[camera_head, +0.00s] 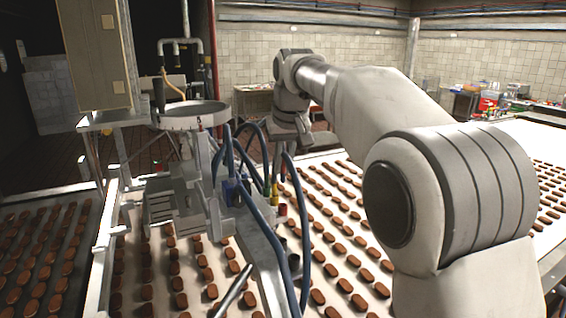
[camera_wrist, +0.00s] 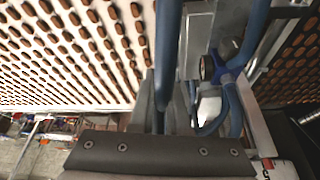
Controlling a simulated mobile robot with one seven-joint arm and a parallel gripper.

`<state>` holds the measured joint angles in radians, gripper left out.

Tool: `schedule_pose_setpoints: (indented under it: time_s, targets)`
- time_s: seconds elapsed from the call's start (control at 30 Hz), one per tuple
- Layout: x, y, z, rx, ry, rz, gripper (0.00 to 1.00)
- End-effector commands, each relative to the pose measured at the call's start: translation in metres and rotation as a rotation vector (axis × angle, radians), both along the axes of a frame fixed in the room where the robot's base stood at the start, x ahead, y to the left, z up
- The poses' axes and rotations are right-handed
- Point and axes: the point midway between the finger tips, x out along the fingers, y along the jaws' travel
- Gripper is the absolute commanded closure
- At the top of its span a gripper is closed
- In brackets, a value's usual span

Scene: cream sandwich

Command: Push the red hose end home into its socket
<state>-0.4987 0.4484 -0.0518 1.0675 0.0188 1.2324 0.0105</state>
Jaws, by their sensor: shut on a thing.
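My gripper (camera_head: 287,141) is above the belt in the head view, beside the depositing machine. In the wrist view its fingers (camera_wrist: 158,98) are closed around a blue hose (camera_wrist: 167,45). A small red part (camera_head: 275,191), seemingly the red hose end, shows just below the gripper in the head view. Another red piece (camera_head: 282,210), which may be its socket, sits a little lower. Whether the two touch is too small to tell. The wrist view does not show the red end or the socket; the gripper and hose cover that area.
A yellow fitting (camera_head: 267,187) and a blue fitting (camera_head: 230,192) sit close to the red parts. Other blue hoses (camera_head: 292,245) loop around the machine. A round steel hopper (camera_head: 190,108) stands to the left. Rows of brown biscuits cover the belt (camera_head: 345,235) below.

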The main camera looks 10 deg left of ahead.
Motion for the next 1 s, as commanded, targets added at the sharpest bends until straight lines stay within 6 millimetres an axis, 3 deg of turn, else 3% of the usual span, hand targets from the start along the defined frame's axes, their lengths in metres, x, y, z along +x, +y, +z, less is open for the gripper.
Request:
schedule_pose_setpoints:
  time_s: [0.5,1.0]
  targets:
    - [0.000,0.000,-0.047,0.000,-0.001,0.000,1.00]
    - [0.000,0.000,-0.049,0.000,0.000,0.000,1.00]
